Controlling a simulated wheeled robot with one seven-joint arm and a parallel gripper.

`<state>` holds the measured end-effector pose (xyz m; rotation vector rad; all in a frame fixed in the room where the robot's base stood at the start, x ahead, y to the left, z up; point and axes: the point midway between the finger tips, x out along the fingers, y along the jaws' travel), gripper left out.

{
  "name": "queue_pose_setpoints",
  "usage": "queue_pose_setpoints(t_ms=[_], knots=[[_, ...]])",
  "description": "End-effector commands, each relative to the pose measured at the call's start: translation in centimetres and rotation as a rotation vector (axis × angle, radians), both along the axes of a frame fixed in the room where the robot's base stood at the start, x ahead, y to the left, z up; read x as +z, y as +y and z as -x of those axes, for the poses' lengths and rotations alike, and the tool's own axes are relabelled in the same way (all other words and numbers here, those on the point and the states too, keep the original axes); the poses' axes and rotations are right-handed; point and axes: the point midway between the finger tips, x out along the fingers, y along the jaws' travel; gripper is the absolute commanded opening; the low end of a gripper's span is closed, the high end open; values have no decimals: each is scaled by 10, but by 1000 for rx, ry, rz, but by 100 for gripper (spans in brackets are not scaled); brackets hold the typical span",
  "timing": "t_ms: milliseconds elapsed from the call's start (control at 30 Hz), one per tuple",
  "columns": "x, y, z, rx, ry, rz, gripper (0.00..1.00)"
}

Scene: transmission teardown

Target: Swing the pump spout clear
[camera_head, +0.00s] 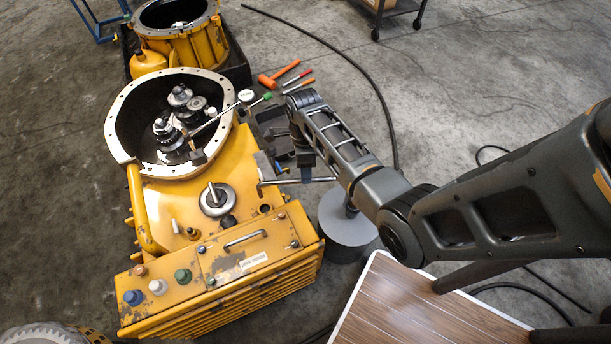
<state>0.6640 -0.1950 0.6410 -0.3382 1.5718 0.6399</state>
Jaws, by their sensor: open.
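The pump spout (275,183) looks like a thin metal tube with a bent tip. It reaches left from above a grey round drum (348,215) to the right edge of the yellow transmission housing (180,195). My arm comes in from the right, and my gripper (306,177) points down at the tube's middle. The gripper is open. Its fingers overlap the tube in the picture, and I cannot tell whether they straddle or touch it. The drum's post is partly hidden behind my arm.
The housing's open round bell (115,130) holds gears, with a thin rod (215,120) slanting across it. Orange and red hand tools (267,81) lie behind. A wood-topped table (420,310) stands at front right. A black hose (375,85) crosses the open floor.

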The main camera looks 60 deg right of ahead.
Motion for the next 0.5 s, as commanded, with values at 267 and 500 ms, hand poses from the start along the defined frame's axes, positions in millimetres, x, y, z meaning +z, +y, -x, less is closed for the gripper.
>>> queue_pose_setpoints(t_ms=[267,500], knots=[[-29,4,4,0,0,0,42],[-32,5,4,1,-2,1,42]])
